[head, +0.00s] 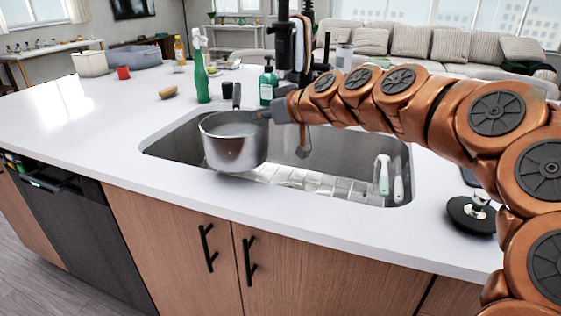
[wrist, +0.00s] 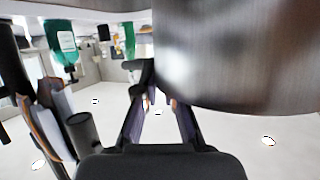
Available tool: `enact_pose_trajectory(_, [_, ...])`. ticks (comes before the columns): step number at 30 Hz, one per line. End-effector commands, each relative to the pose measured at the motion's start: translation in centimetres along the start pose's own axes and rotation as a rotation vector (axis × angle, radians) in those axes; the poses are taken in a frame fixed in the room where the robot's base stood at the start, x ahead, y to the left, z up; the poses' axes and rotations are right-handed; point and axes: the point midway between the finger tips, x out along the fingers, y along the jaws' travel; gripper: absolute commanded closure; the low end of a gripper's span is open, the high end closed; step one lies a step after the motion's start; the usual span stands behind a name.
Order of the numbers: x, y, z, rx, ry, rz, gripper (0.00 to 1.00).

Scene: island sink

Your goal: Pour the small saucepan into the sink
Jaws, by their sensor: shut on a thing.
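The small saucepan (head: 234,148) is a steel pan with a dark handle in the head view. It hangs over the left part of the sink (head: 330,160), close to upright, with pale grey contents or a pale inside bottom showing. My gripper (head: 278,110) is shut on its handle, to the right of the pan. In the wrist view the pan's shiny side (wrist: 235,55) fills the upper right, and my gripper's fingers (wrist: 158,105) reach up beside it. The grip point on the handle is partly hidden.
A green bottle (head: 201,80) and a teal soap bottle (head: 268,82) stand behind the sink. Brushes (head: 384,175) lean inside the sink's right end, and a rack lies on its floor. A black round item (head: 472,214) is right of the sink. The left counter is mostly clear.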

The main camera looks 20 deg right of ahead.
Motion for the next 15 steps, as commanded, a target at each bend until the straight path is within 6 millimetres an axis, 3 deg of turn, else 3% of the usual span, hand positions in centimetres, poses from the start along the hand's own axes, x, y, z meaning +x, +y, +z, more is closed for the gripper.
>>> enact_pose_trajectory(15, [-3.3,-1.4,2.7,0.01,0.007,0.024,1.0])
